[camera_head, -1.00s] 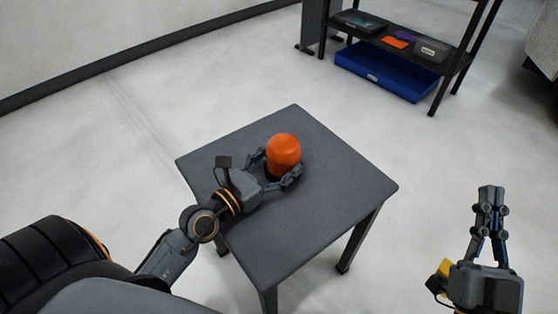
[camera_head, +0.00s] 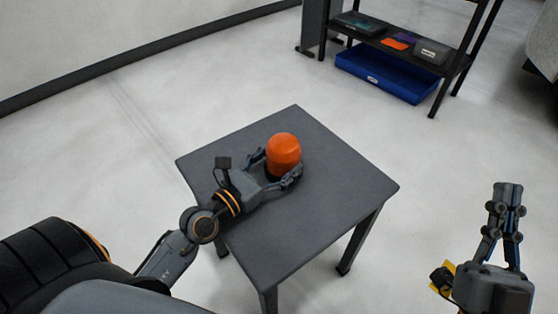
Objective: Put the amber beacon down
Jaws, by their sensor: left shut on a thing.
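The amber beacon (camera_head: 284,151) is an orange dome on a dark base, upright over the grey table (camera_head: 335,190), a little back of its middle. My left gripper (camera_head: 280,174) reaches in from the left and is shut on the beacon, with its fingers around the dark base. The base is partly hidden by the fingers, and I cannot tell whether it touches the table top. My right gripper (camera_head: 507,190) is at the lower right, away from the table, with its fingertips together and nothing visible between them.
A dark shelf rack (camera_head: 455,70) stands at the back right, with a blue bin (camera_head: 385,77) on its lower level and small boxes above. The table top around the beacon is bare. The floor between table and rack is clear.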

